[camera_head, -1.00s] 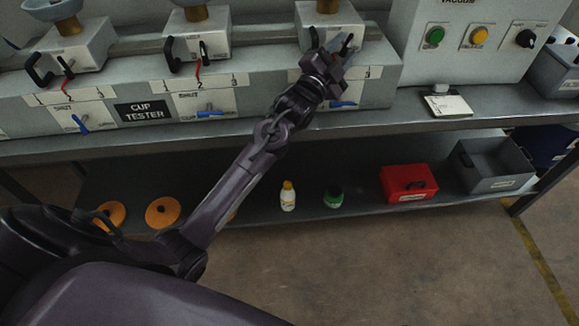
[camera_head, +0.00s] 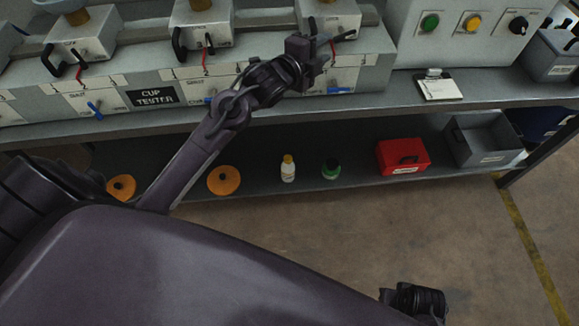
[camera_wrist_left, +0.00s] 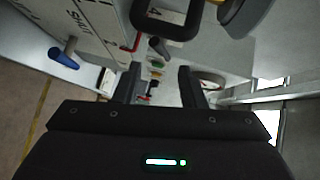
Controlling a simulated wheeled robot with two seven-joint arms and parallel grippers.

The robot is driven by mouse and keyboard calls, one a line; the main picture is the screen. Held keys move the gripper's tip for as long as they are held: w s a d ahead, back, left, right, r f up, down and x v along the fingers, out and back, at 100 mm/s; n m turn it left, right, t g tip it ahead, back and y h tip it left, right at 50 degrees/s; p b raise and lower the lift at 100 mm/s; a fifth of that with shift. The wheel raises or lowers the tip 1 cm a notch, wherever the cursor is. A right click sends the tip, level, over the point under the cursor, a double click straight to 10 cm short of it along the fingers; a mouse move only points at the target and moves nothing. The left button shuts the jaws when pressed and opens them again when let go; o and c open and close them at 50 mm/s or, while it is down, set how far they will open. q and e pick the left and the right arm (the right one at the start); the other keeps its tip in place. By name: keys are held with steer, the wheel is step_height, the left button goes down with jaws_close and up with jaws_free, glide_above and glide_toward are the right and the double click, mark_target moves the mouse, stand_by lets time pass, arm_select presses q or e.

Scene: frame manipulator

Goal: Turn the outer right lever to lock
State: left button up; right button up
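In the left wrist view the two fingers (camera_wrist_left: 158,88) are apart with nothing gripped. Beyond them are a dark knobbed lever (camera_wrist_left: 158,47), a red pointer (camera_wrist_left: 130,48) and a black loop handle (camera_wrist_left: 165,22). The blue lever (camera_wrist_left: 63,56) is left of the fingers. I cannot read the lock marking.
A vacuum panel with a green button (camera_head: 430,22), a yellow button (camera_head: 472,23) and a black knob (camera_head: 518,23) stands to the right. The lower shelf holds orange discs (camera_head: 223,180), bottles, a red box (camera_head: 402,157) and a grey bin (camera_head: 485,140).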

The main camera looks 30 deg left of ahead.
arm_select(q)
steer(key=s+f+n+g+y, duration=0.1)
steer(key=s+f+n+g, duration=0.1)
steer(key=f, duration=0.9)
steer(key=s+f+n+g, duration=0.3)
steer(key=s+f+n, duration=0.2)
steer(key=f, duration=0.6)
steer(key=s+a+f+n+g+y+p, duration=0.1)
steer(key=s+f, duration=0.4)
steer(key=f, duration=0.6)
steer(key=shift+s+n+g+y, duration=0.35)
steer(key=shift+n+g, duration=0.55)
steer(key=shift+n, duration=0.3)
